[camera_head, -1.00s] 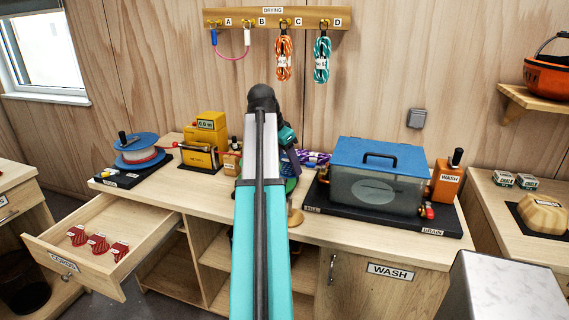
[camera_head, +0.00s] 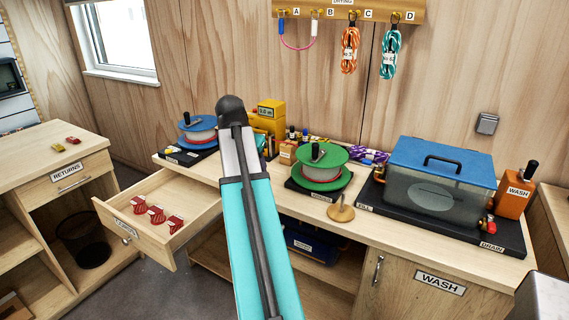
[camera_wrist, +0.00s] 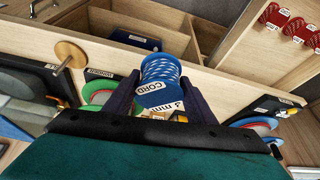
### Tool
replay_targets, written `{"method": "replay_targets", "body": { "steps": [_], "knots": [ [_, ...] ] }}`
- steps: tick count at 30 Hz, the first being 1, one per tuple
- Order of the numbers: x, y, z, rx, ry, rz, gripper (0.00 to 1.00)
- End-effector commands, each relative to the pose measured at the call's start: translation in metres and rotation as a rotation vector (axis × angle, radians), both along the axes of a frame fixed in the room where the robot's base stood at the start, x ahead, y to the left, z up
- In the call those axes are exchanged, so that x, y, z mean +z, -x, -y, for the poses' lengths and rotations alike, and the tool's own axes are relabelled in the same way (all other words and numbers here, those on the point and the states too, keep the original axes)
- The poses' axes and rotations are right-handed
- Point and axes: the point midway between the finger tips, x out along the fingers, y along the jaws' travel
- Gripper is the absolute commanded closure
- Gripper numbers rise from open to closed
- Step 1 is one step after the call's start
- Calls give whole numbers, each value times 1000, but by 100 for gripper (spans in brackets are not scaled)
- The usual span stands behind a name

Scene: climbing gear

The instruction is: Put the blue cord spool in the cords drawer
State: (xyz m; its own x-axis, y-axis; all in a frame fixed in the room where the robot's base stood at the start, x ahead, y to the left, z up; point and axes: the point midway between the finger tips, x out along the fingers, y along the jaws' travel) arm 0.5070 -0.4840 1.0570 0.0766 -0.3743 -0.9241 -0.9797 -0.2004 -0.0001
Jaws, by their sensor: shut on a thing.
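The blue cord spool (camera_wrist: 160,72), with blue and white cord and a label reading CORD 4 mm, is between the two dark fingers of my gripper (camera_wrist: 159,86) in the wrist view. My gripper is shut on it and holds it above the counter. In the head view my own arm hides the spool and the fingers. The open drawer (camera_head: 155,246) juts from the counter at left. Its front label is hard to read.
A green reel (camera_head: 318,168) and a brass-coloured stand (camera_head: 341,212) are right of my arm. A blue reel (camera_head: 198,128) stands behind the drawer. A blue-lidded wash tank (camera_head: 440,180) is at right. The returns counter (camera_head: 60,150) is at far left. The drawer has bare floor beside the bundles.

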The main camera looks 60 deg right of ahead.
Motion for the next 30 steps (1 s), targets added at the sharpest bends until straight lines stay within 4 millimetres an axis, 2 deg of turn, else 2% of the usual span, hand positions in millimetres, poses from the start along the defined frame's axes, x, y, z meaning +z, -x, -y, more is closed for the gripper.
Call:
{"method": "replay_targets", "body": {
  "steps": [1, 6, 15, 24, 30],
  "knots": [
    [-3, -12, -17, 49, 0, 0, 74],
    [-9, -49, -65, 205, 1, 1, 74],
    [-20, -102, -156, 482, 2, 1, 74],
    [-30, -139, -256, 758, 1, 2, 74],
    [-37, -154, -324, 941, 0, 2, 74]
  ]
}}
